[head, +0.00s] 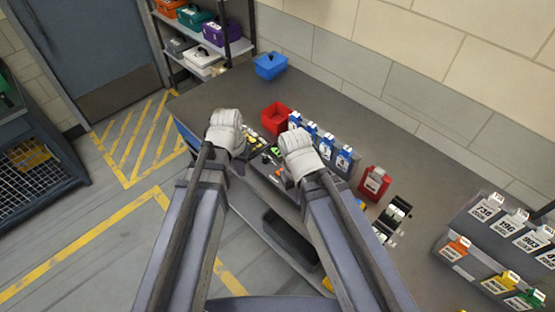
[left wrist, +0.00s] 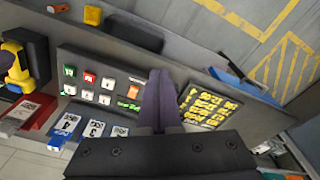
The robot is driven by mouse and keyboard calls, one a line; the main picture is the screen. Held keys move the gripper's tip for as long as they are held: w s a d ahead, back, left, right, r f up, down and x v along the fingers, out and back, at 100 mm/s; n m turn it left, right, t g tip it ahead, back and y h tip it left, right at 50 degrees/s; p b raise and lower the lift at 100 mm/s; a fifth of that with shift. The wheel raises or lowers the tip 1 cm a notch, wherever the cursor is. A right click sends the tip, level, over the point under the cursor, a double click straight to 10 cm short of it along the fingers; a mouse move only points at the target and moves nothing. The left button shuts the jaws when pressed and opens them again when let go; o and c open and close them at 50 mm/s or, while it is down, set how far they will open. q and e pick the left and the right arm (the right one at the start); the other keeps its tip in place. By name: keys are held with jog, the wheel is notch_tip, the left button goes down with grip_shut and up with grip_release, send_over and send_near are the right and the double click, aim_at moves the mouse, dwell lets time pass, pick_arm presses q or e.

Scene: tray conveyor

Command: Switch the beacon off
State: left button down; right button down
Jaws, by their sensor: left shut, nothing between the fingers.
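A dark control panel (left wrist: 120,80) lies under my left gripper in the left wrist view. It carries several small white switches or buttons (left wrist: 87,95), a green one (left wrist: 69,72), a red one (left wrist: 89,77) and an orange one (left wrist: 138,89). My left gripper (left wrist: 162,80) is shut and empty, its purple fingers over the panel beside the orange part. Contact cannot be told. In the head view the panel (head: 263,158) shows partly between my two hands. My right gripper (head: 290,181) is at the panel's right side, its fingers too hidden to read. No beacon lamp can be made out clearly.
A red bin (head: 275,118), blue-and-white cartons (head: 327,146) and a red carton (head: 375,182) stand along the bench. A blue box (head: 270,65) sits at the back. Bench between is partly clear.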

aim_at(277, 173)
pick_arm(q)
jog(key=w+d+r+m+h, duration=0.1)
jog(key=w+d+m, duration=0.4)
jog(key=w+d, duration=0.3)
jog(key=shift+w+d+r+m+t, duration=0.2)
jog(key=shift+d+r+m+t, duration=0.15)
jog(key=shift+d, duration=0.75)
pick_arm(e)
jog(key=shift+r, duration=0.6)
pick_arm(q)
jog(key=shift+f, duration=0.1)
pick_arm(e)
jog(key=shift+f, duration=0.1)
